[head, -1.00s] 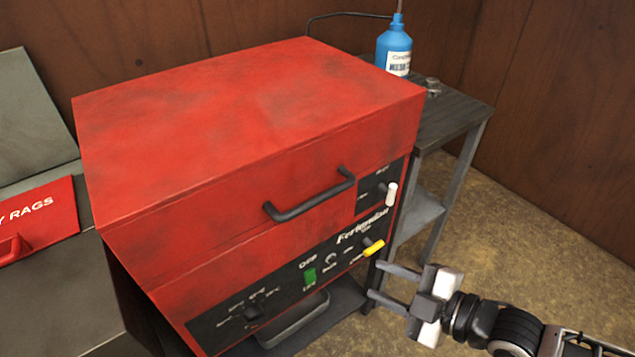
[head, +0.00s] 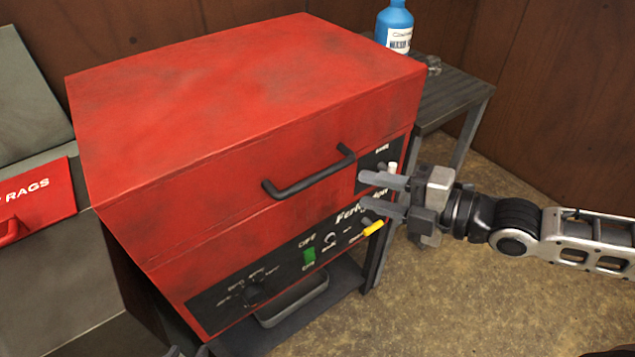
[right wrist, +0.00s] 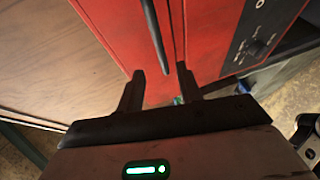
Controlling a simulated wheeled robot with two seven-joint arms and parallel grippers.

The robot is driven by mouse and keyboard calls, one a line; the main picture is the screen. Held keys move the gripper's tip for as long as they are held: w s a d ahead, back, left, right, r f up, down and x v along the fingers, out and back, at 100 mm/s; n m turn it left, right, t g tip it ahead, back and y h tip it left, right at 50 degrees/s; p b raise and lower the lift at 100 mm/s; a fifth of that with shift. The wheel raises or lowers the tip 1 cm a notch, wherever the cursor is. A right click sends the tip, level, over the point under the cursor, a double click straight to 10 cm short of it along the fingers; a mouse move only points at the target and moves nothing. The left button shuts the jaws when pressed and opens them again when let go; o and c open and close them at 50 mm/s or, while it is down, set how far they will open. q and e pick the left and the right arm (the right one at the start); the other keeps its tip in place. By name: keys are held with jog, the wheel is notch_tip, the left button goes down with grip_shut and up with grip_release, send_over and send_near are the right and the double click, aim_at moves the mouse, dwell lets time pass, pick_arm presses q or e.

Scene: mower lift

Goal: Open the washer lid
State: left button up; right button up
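The red washer (head: 170,255) has its red lid (head: 240,100) shut. A black bar handle (head: 308,178) is on the lid's front face; it also shows in the right wrist view (right wrist: 155,35). My right gripper (head: 362,190) is open and empty in front of the washer's right front, with its fingers pointing left. It is to the right of the handle and apart from it. In the right wrist view the open fingers (right wrist: 160,75) lie either side of the handle's line. Only the dark fingertips of my left gripper (head: 188,352) show at the bottom edge, apart.
The control panel has a green switch (head: 309,256), a yellow lever (head: 373,228) and a white lever (head: 392,168). A side table (head: 455,95) with a blue bottle (head: 395,25) stands right of the washer. A rags bin (head: 45,280) stands left. Floor at lower right is clear.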

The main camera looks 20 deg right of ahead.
aim_at(321, 178)
jog(key=x, duration=0.9)
jog(key=shift+w+a+r, duration=0.1)
jog(key=shift+w+a, duration=0.1)
jog(key=shift+w+a+f+p, duration=0.25)
jog(key=shift+w+a+p, duration=0.05)
jog(key=shift+w+a, duration=0.15)
grip_shut()
jog(key=shift+r, duration=0.1)
